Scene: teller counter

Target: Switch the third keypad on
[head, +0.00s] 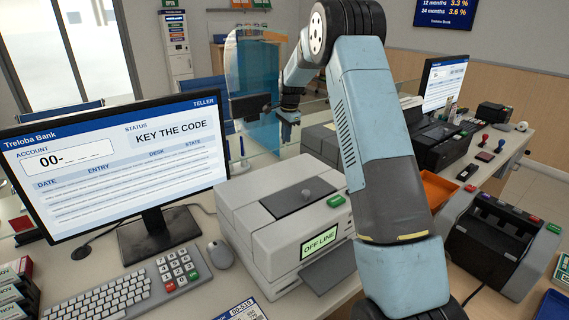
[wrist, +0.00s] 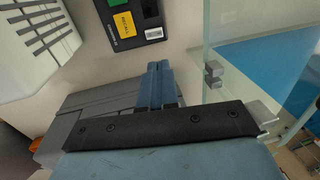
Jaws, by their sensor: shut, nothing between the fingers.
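A grey keypad (head: 178,268) with white keys, a green key and a red key lies on the counter beside the keyboard. A dark device with a green and a yellow label (wrist: 126,26) shows at the top of the wrist view; it is cut off, and I cannot tell whether it is a keypad. I cannot tell which keypad is the third. My gripper (head: 287,136) is over the far side of the counter, near the glass screen. In the wrist view its blue fingers (wrist: 160,68) are shut and empty, pointing towards the dark device but apart from it.
A monitor (head: 110,150) reads "KEY THE CODE". A grey printer (head: 275,210) reads "OFF-LINE". The glass screen (head: 250,90) stands close to my gripper and shows at right in the wrist view (wrist: 235,45). More machines (head: 495,235) stand at right.

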